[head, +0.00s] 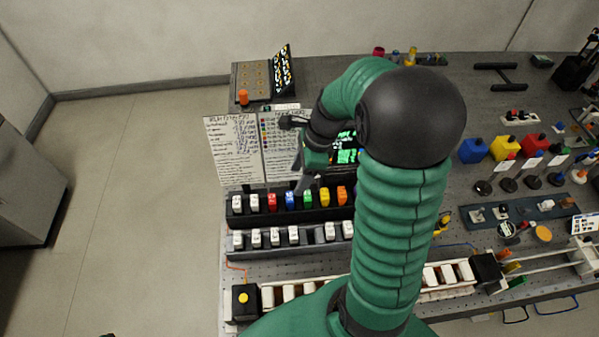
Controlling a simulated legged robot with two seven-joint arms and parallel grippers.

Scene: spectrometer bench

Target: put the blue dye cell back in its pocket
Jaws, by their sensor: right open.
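The blue dye cell (289,201) stands in the back row of a black rack (262,218), between a red cell (272,202) and a green cell (307,200). My right gripper (303,184) points down just above and behind the blue and green cells. It is open, and nothing shows between its fingers. I cannot tell whether a finger touches a cell. My left gripper is out of view. Which pocket belongs to the blue cell is not clear from this view.
White cells (257,239) stand in a front rack, with a gap (312,236) among them. Yellow (325,197) and orange (342,195) cells stand right of the green one. Written sheets (232,150) stand behind. My right arm hides the bench's middle.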

